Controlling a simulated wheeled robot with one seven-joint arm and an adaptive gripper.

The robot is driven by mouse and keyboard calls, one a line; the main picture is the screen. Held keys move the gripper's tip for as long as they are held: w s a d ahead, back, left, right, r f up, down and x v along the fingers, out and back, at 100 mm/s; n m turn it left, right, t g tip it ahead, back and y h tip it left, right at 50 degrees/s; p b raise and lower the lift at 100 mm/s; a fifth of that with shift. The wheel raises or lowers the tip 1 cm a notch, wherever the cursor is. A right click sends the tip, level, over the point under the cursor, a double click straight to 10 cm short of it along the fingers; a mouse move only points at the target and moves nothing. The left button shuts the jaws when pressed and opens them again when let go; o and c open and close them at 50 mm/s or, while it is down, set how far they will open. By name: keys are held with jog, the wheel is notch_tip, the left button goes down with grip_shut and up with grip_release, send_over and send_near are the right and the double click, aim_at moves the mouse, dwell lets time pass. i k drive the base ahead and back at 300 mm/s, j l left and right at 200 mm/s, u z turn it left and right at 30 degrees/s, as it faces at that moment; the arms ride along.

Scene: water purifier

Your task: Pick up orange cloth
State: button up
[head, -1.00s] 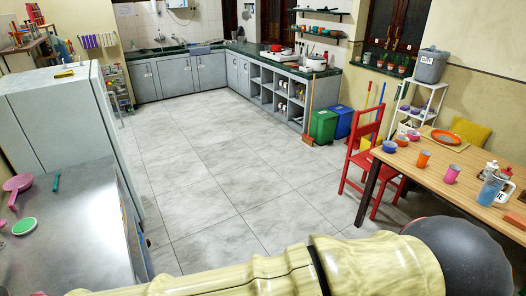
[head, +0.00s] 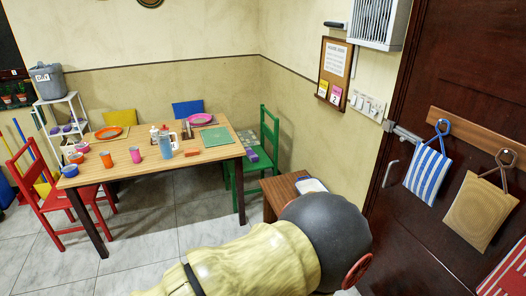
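I cannot make out an orange cloth for certain. A small flat orange-red item (head: 192,152) lies on the wooden dining table (head: 215,159), just right of the blue jug (head: 165,148); it is too small to tell whether it is cloth. Also orange on the table are a plate (head: 108,132) at the back left and a cup (head: 106,159) near the left end. My arm crosses the bottom of the head view, with its cream and dark grey links close to the camera. My gripper is not in view.
A red chair (head: 60,195) stands at the table's left, a green chair (head: 268,140) at its right. A small wooden stool (head: 283,190) is partly hidden by my arm. Bags (head: 428,172) hang on the dark door at right. Tiled floor (head: 160,235) before the table is clear.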

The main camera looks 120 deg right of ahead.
aim_at(192, 151)
jog(key=z, duration=3.7)
jog(key=i+z, duration=0.15)
jog(key=i, duration=0.4)
jog(key=i+j+z, duration=0.15)
jog(key=i, duration=0.4)
jog(key=i+j+z, duration=0.15)
jog(key=i, duration=0.4)
jog(key=i+j+z, duration=0.1)
jog(key=i, duration=0.45)
jog(key=i+j+z, duration=0.15)
jog(key=i+j, duration=0.2)
jog(key=i, duration=0.2)
jog(key=i+j+z, duration=0.15)
jog(key=i+j, duration=0.15)
jog(key=i, duration=0.2)
